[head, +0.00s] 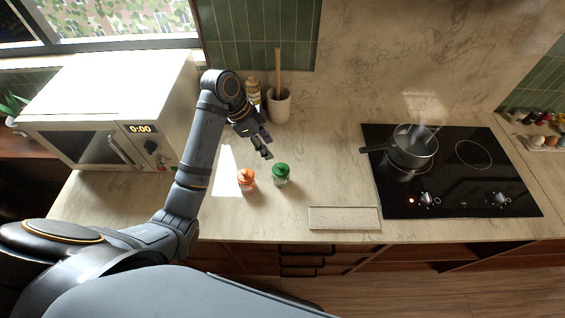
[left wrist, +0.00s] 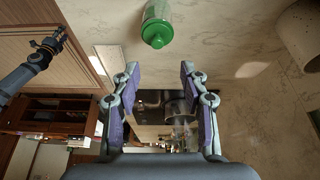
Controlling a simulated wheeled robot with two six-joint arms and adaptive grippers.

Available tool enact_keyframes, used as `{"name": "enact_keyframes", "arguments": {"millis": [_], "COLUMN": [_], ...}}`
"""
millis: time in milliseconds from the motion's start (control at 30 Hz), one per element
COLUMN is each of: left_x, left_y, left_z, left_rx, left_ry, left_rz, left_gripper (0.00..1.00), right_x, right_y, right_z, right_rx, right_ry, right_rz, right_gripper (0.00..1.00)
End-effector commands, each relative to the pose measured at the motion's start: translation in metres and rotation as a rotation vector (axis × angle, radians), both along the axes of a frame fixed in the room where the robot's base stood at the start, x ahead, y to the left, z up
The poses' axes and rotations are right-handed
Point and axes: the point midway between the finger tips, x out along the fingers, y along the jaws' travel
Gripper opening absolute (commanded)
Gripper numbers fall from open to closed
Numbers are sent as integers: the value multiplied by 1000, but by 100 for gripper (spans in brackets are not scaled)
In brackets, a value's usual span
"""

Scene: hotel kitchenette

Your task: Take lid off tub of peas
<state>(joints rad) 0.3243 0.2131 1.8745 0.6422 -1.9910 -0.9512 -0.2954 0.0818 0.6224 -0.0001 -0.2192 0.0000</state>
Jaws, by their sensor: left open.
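A tub with a green lid (head: 281,172) stands upright on the counter, with a tub with an orange lid (head: 247,180) just to its left. No label can be read, so I cannot tell from print which holds peas. My left gripper (head: 262,148) is open and empty, above the counter just behind the green-lidded tub. In the left wrist view, the green lid (left wrist: 157,34) shows beyond the open fingertips (left wrist: 159,68), apart from them. The orange-lidded tub is not seen there.
A white microwave (head: 110,110) stands at the left. A pot (head: 412,150) sits on the black cooktop (head: 470,190) at the right. A pale board (head: 343,217) lies at the counter's front edge. A utensil crock (head: 279,106) stands at the back. Counter between tubs and cooktop is clear.

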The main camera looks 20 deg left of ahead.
Motion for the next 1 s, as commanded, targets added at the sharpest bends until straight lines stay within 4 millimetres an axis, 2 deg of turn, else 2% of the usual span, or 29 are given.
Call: {"name": "enact_keyframes", "arguments": {"millis": [100,233,400,467,600,700,800,1000], "left_x": [1,4,5,5,7,10,11,11], "left_y": [-10,-15,-16,-19,-28,-33,-35,-35], "left_z": [-19,-36,-41,-44,-64,-81,-88,-90], "left_rx": [-4,-2,1,-1,-3,-2,0,2], "left_ry": [7,4,1,5,9,5,2,2], "left_rz": [1,3,3,4,4,4,5,5], "left_gripper": [44,44,44,44,44,44,44,43], "right_x": [-13,-20,-12,-6,3,3,-2,-7], "right_y": [0,0,0,0,1,1,2,2], "right_z": [7,11,12,18,39,40,40,39], "right_rx": [-1,0,-1,0,1,2,2,2], "right_ry": [21,30,19,9,-6,-4,2,11], "right_rz": [-1,-1,-1,-1,0,0,-1,-2], "right_gripper": [40,40,40,40,40,40,40,40]}}
